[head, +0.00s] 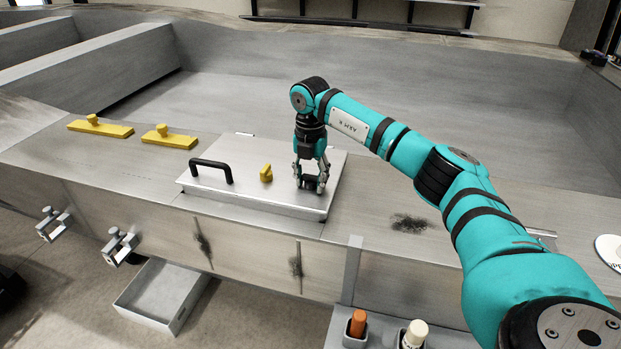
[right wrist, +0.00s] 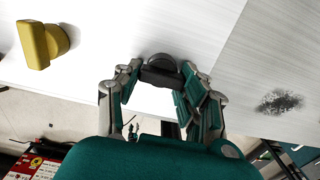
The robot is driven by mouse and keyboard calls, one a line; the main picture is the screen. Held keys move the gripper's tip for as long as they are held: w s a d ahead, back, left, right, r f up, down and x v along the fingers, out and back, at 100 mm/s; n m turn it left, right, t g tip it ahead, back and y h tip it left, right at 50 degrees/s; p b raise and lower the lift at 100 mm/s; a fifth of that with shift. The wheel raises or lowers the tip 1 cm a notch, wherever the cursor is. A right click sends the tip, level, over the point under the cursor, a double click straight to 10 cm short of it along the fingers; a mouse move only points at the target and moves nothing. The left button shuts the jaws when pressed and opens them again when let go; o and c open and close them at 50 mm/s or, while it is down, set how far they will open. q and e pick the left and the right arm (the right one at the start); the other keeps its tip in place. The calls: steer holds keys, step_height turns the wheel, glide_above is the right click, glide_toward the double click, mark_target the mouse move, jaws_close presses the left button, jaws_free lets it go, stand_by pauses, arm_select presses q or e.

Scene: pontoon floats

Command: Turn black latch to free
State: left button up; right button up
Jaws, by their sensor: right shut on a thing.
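The black latch (right wrist: 160,72) is a dark knob on the right part of a pale metal hatch lid (head: 238,150). My right gripper (head: 311,184) points down over the lid's right side. In the right wrist view its fingers (right wrist: 163,85) are shut on the latch, one on each side. In the head view the fingers mostly hide the latch. A yellow latch (head: 266,173) stands on the same lid, left of the gripper; it also shows in the right wrist view (right wrist: 42,42). My left gripper is not in view.
A black handle (head: 212,166) is at the lid's left. Two yellow pieces (head: 100,126) and (head: 168,137) lie on the deck farther left. Clamps (head: 120,246) sit on the front edge, above an open grey bin (head: 160,296). Orange (head: 357,323) and cream (head: 415,333) handled items stand in front.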

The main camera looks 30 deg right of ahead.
mark_target(310, 177)
stand_by(0.3)
steer(key=o, duration=1.2)
steer(key=shift+r, duration=0.1)
step_height(310, 177, up, 12)
